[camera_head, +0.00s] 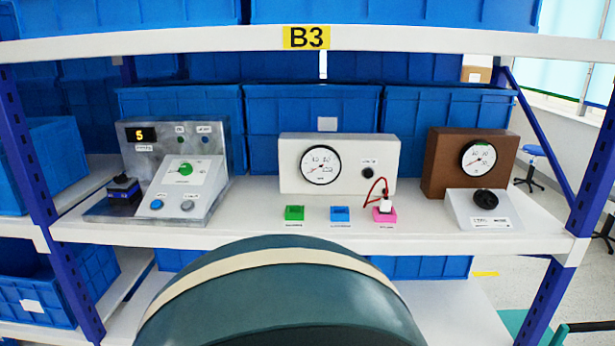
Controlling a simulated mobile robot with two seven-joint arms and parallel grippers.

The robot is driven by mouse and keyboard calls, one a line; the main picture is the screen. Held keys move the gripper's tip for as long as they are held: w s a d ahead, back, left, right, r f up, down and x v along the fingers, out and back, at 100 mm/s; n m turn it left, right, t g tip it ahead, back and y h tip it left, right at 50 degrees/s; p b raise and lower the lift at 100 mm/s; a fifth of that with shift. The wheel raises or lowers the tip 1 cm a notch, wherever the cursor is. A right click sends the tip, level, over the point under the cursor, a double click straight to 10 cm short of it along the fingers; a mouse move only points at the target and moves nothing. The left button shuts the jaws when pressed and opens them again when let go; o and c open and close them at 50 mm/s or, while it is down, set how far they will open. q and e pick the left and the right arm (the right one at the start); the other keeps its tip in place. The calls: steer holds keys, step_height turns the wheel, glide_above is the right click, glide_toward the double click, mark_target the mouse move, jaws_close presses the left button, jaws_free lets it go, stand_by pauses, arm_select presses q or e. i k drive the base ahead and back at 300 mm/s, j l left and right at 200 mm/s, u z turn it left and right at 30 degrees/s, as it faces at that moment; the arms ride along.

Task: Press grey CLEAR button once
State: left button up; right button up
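A grey control panel (210,163) stands at the left of the shelf. On its sloped front are a blue button (157,204) and, to the right of it, a grey button (187,206), which looks like the CLEAR button. The button labels are too small to read. A display (141,134) at the panel's upper left shows a yellow digit that looks like 5. Neither of my grippers is in view, and nothing touches the grey button.
A white meter box (290,179) stands mid-shelf behind green (294,213), blue (340,214) and pink (385,214) blocks; a red wire reaches the pink one. A brown meter box (443,165) and a black knob unit (486,199) are right. Blue bins (270,105) stand behind.

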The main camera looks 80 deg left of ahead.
mark_target(187, 205)
steer(key=u, duration=3.35)
